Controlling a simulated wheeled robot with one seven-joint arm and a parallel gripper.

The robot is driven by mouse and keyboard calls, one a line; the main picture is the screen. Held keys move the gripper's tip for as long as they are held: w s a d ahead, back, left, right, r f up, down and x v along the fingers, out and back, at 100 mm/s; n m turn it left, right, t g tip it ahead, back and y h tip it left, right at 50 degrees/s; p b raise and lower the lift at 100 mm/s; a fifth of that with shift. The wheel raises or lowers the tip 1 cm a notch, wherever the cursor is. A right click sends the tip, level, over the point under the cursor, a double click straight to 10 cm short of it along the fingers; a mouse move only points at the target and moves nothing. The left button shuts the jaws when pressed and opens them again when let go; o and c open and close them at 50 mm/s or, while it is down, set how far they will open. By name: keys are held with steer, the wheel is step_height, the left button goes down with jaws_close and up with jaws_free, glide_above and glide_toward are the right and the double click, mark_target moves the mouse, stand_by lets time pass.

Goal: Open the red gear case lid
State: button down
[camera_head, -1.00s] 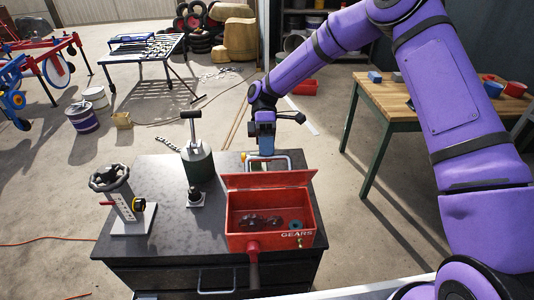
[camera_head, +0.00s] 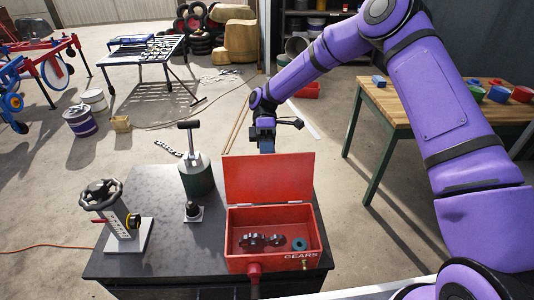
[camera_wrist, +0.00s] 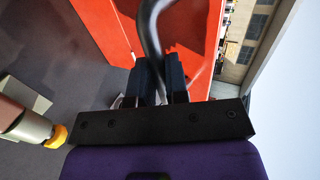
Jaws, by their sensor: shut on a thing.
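The red gear case (camera_head: 243,264), marked GEARS, stands on the dark cabinet top. Its red lid (camera_head: 269,178) stands raised along the back edge, so the inside is open to view, with dark gears (camera_head: 262,240) and a teal ring (camera_head: 299,243). My gripper (camera_wrist: 160,75) is shut on the dark curved lid handle (camera_wrist: 151,24), against the red lid face in the wrist view. In the head view my wrist is behind the lid, and the lid hides the fingertips and handle.
A green canister with a T-handle (camera_head: 196,176), a small black knob on a plate (camera_head: 193,210) and a handwheel stand (camera_head: 127,230) sit left of the case. A wooden table (camera_head: 450,115) with coloured bowls stands at the right.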

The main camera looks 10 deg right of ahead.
steer(key=shift+s+f, duration=0.1)
steer(key=shift+f, duration=0.2)
steer(key=c, duration=1.1)
jaws_free()
steer(key=shift+r, duration=0.1)
steer(key=shift+r, duration=0.1)
steer(key=v, duration=1)
steer(key=shift+w+r, duration=0.1)
steer(key=shift+w, duration=0.3)
